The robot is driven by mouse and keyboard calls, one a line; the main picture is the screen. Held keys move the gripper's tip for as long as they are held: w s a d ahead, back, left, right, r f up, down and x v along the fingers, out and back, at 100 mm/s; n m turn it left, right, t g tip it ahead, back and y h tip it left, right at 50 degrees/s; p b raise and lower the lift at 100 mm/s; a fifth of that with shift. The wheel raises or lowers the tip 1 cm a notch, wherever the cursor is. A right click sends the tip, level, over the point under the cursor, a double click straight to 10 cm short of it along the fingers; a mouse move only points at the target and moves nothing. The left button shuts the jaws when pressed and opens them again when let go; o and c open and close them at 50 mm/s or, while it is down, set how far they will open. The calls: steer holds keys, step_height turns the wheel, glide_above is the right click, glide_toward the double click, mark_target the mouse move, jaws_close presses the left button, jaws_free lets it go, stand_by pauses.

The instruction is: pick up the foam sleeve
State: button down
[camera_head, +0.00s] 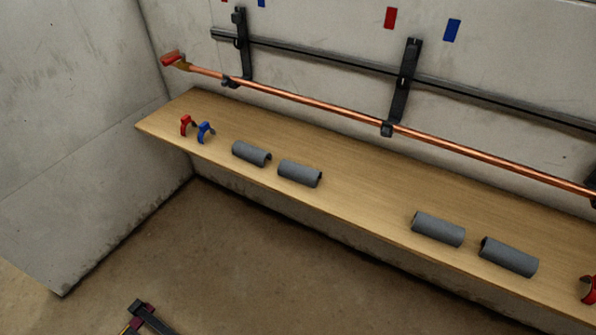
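Several grey foam sleeves lie on a long wooden shelf (365,195). One foam sleeve (251,152) is at the left, and another foam sleeve (300,173) lies just right of it. A third foam sleeve (438,229) and one more foam sleeve (509,256) lie further right. The frame does not show which one is meant. A dark part at the bottom left (148,315) looks like part of my arm or gripper. It is cut off by the frame edge, well below and apart from the sleeves. No fingertips can be made out.
A copper pipe (300,101) runs above the shelf along the wall, held by dark brackets (404,82). A red clip (186,124) and a blue clip (205,132) stand at the shelf's left end. Another red clip (588,290) is at the right edge. The shelf's middle is clear.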

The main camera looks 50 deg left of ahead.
steer(key=c, duration=2.4)
jaws_free()
steer(key=o, duration=1.6)
